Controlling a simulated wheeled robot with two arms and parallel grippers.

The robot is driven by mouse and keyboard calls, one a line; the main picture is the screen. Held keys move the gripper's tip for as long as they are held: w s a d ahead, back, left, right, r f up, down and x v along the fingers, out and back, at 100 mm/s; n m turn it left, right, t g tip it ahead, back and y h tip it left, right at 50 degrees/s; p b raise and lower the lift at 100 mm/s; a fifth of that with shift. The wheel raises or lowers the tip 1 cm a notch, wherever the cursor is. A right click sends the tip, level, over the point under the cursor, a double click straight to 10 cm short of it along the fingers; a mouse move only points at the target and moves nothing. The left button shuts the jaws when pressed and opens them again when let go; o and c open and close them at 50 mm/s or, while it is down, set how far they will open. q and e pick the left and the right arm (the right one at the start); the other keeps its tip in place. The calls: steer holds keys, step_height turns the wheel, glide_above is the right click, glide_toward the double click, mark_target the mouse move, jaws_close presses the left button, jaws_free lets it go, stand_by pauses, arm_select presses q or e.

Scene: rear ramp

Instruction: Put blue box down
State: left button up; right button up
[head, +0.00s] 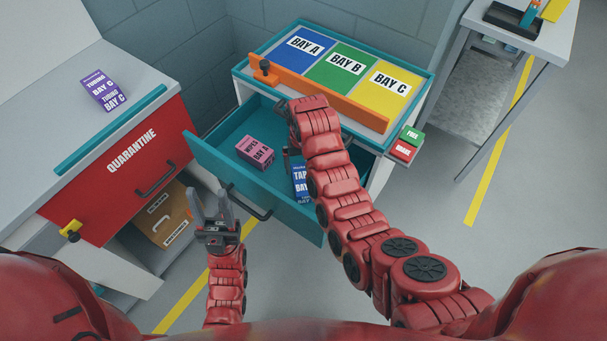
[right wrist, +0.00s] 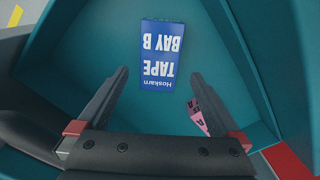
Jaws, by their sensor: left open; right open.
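The blue box (head: 301,180), labelled TAPE BAY B, lies in the open teal drawer (head: 206,151), partly hidden by my right arm in the head view. In the right wrist view the blue box (right wrist: 160,55) lies on the drawer floor just beyond the fingertips. My right gripper (right wrist: 155,85) is open, with nothing between its fingers, over the drawer. In the head view my right gripper is mostly hidden behind its own wrist. My left gripper (head: 214,208) is open and empty, in front of the drawer's left part.
A pink WIPES BAY A box (head: 255,152) lies in the drawer. Above are blue, green and yellow bays behind an orange bar (head: 320,95). A purple box (head: 103,90) lies on the left counter, above the red QUARANTINE drawer (head: 125,150). Green and red blocks (head: 403,151) sit at right.

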mark_target(304, 179)
steer(key=shift+r+p, duration=0.5)
steer(key=shift+r, duration=1.1)
